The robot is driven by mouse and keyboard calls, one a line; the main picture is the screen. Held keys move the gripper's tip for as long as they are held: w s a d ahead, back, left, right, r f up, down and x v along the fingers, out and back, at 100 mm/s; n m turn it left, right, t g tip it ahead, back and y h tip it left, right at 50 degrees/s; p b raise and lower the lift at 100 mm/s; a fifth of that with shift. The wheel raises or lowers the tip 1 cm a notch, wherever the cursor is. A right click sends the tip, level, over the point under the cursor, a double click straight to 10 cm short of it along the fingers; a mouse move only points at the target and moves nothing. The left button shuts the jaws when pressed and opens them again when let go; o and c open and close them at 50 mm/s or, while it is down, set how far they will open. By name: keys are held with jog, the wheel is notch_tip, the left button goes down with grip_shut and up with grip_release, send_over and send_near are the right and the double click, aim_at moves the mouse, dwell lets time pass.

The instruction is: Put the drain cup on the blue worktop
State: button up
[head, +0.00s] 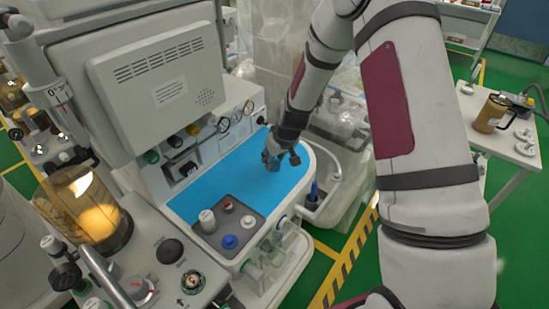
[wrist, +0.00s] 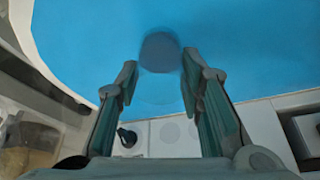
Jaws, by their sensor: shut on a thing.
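The blue worktop (head: 210,190) is the bright blue surface of the cart, and it fills the upper part of the wrist view (wrist: 260,50). My gripper (head: 276,158) is low over the right part of this worktop. In the wrist view the fingers (wrist: 160,85) stand apart, with a faint see-through body between them. I take this for the drain cup (wrist: 160,52); its dark round end shows just beyond the fingertips, against the blue. In the head view the cup is mostly lost among the fingers. I cannot tell whether it touches the worktop.
A grey tray with knobs (head: 228,222) sits at the worktop's front. Gauges and a monitor housing (head: 160,80) rise behind and to the left. A glass canister (head: 85,205) stands at left. A side table with a brown jug (head: 492,113) is at right. The worktop's middle is clear.

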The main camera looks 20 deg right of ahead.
jog(key=o, duration=1)
jog(key=shift+f, duration=0.1)
jog(key=shift+o, duration=0.2)
jog(key=s+a+v, duration=0.1)
jog(key=a+v, duration=0.1)
jog(key=v, duration=2)
jog(key=s+r+m, duration=0.1)
jog(key=s+r, duration=0.3)
jog(key=s, duration=0.4)
jog(key=s+r, duration=0.4)
jog(key=s, duration=0.4)
jog(key=s+r+m+t+h, duration=0.1)
jog(key=s+r, duration=0.3)
jog(key=s, duration=0.4)
jog(key=shift+s+r+m, duration=0.2)
jog(key=shift+s+m, duration=0.1)
jog(key=shift+s, duration=0.1)
